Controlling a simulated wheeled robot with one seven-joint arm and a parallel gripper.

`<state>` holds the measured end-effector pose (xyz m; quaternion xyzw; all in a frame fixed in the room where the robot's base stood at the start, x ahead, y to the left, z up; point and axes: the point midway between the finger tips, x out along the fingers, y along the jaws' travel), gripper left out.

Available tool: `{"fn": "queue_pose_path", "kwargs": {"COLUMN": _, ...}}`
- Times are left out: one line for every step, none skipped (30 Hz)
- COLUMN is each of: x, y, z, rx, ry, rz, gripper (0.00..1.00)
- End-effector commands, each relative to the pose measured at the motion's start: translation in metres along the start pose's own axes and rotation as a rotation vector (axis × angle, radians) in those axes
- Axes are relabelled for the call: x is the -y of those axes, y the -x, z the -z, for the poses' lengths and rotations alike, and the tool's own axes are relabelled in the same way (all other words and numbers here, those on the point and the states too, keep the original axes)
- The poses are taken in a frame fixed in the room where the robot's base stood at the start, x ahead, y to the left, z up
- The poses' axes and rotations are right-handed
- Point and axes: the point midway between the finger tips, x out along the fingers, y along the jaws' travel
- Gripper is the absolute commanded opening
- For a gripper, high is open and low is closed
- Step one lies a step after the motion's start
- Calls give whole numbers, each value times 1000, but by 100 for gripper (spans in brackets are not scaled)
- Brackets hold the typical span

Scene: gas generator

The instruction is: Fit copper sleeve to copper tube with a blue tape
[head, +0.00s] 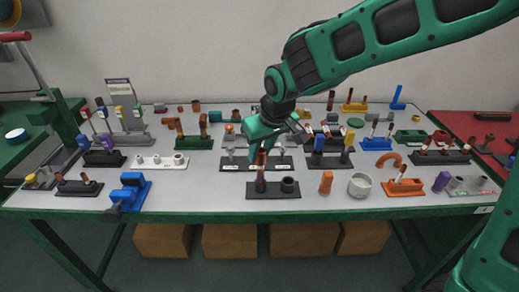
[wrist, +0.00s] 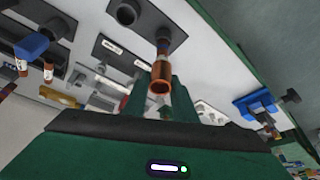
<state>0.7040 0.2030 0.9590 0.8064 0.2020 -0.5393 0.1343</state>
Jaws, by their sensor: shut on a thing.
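My gripper (head: 264,150) is above the front middle of the table, pointing down, shut on a copper sleeve. In the wrist view the copper sleeve (wrist: 160,84) sits between the green fingers (wrist: 161,96), its open end facing the camera. Directly beyond it is an upright copper tube (head: 261,172) in the left part of a black stand (head: 273,192). The sleeve and tube look roughly in line; I cannot tell whether they touch. The stand's right part holds a dark hollow cylinder (head: 289,184).
A blue vise (head: 130,190) stands to the left at the front. An orange cylinder (head: 326,181) and a white round container (head: 360,184) stand to the right. Behind is a black plate with white labels (head: 236,164). Several other stands with tubes crowd the table (head: 215,205).

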Motion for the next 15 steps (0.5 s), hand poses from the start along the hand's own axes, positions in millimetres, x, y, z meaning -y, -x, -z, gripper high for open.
{"fn": "queue_pose_path", "kwargs": {"x": 0, "y": -1, "z": -1, "rx": 1, "ry": 0, "rz": 0, "gripper": 8}}
{"fn": "queue_pose_path", "kwargs": {"x": 0, "y": -2, "z": -1, "rx": 1, "ry": 0, "rz": 0, "gripper": 8}}
{"fn": "queue_pose_path", "kwargs": {"x": 0, "y": -3, "z": -1, "rx": 1, "ry": 0, "rz": 0, "gripper": 8}}
{"fn": "queue_pose_path", "kwargs": {"x": 0, "y": -3, "z": -2, "rx": 1, "ry": 0, "rz": 0, "gripper": 8}}
{"fn": "queue_pose_path", "kwargs": {"x": 0, "y": -4, "z": -2, "rx": 1, "ry": 0, "rz": 0, "gripper": 8}}
{"fn": "queue_pose_path", "kwargs": {"x": 0, "y": -5, "z": -2, "rx": 1, "ry": 0, "rz": 0, "gripper": 8}}
{"fn": "queue_pose_path", "kwargs": {"x": 0, "y": -5, "z": -2, "rx": 1, "ry": 0, "rz": 0, "gripper": 8}}
{"fn": "queue_pose_path", "kwargs": {"x": 0, "y": -6, "z": -2, "rx": 1, "ry": 0, "rz": 0, "gripper": 8}}
{"fn": "queue_pose_path", "kwargs": {"x": 0, "y": -7, "z": -3, "rx": 0, "ry": 0, "rz": 0, "gripper": 8}}
{"fn": "queue_pose_path", "kwargs": {"x": 0, "y": -7, "z": -3, "rx": 0, "ry": 0, "rz": 0, "gripper": 8}}
{"fn": "queue_pose_path", "kwargs": {"x": 0, "y": -8, "z": -3, "rx": 0, "ry": 0, "rz": 0, "gripper": 8}}
{"fn": "queue_pose_path", "kwargs": {"x": 0, "y": -9, "z": -4, "rx": 1, "ry": 0, "rz": 0, "gripper": 8}}
{"fn": "queue_pose_path", "kwargs": {"x": 0, "y": -9, "z": -4, "rx": 1, "ry": 0, "rz": 0, "gripper": 8}}
{"fn": "queue_pose_path", "kwargs": {"x": 0, "y": -10, "z": -4, "rx": 1, "ry": 0, "rz": 0, "gripper": 8}}
{"fn": "queue_pose_path", "kwargs": {"x": 0, "y": -11, "z": -5, "rx": 1, "ry": 0, "rz": 0, "gripper": 8}}
